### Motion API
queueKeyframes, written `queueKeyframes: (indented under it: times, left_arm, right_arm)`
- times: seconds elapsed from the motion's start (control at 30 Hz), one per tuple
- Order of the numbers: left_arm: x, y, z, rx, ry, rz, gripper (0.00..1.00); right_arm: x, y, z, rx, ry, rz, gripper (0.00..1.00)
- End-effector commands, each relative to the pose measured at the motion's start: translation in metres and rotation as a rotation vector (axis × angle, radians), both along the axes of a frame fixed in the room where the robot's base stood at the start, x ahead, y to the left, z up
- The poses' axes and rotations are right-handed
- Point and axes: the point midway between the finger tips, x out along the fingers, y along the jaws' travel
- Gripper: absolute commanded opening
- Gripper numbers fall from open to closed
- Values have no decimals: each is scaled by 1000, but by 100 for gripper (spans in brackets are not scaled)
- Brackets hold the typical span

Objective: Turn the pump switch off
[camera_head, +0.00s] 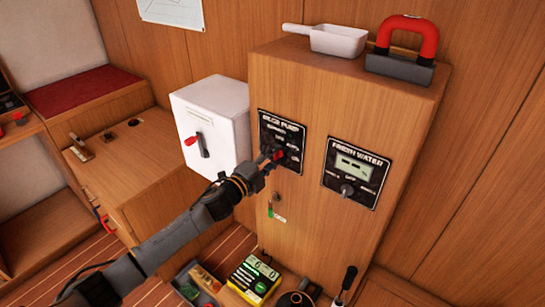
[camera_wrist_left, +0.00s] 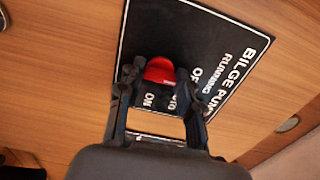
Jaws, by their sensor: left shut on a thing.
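The black bilge pump panel (camera_head: 283,140) is on the front of the wooden cabinet, at its upper left. It carries white lettering, with "OFF" and "ON" partly readable in the left wrist view (camera_wrist_left: 190,35). The red switch knob (camera_wrist_left: 159,70) sits on this panel. My left gripper (camera_head: 273,157) reaches it from the lower left, and its two fingers (camera_wrist_left: 158,80) are closed on either side of the knob. The fingers hide part of the lettering, and I cannot tell which position the knob points to. My right gripper is not in view.
A fresh water panel (camera_head: 357,172) with a dark knob is to the right on the same cabinet (camera_head: 306,215). A white box (camera_head: 212,125) with a red-tipped lever stands to the left. A scoop (camera_head: 338,40) and a red-handled tool (camera_head: 405,50) lie on top. Several items crowd the floor below.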

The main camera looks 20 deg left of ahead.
Motion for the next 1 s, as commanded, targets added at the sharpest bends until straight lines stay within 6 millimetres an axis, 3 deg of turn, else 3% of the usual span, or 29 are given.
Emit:
queueKeyframes:
  times: [0.33, 0.37, 0.47, 0.83, 1.0]
  left_arm:
    - [0, 0, 0, -6, 3, 1, 4]
    - [0, 0, -1, -6, 3, 1, 37]
    - [0, 0, 0, -6, 3, 1, 58]
    - [-3, 1, -1, -3, 2, 1, 58]
    - [-26, 10, -2, -2, 5, 1, 58]
  right_arm:
    - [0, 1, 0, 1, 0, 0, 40]
    - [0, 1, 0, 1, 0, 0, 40]
    - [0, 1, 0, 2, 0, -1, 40]
    - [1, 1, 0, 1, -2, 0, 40]
    - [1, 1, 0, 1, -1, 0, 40]
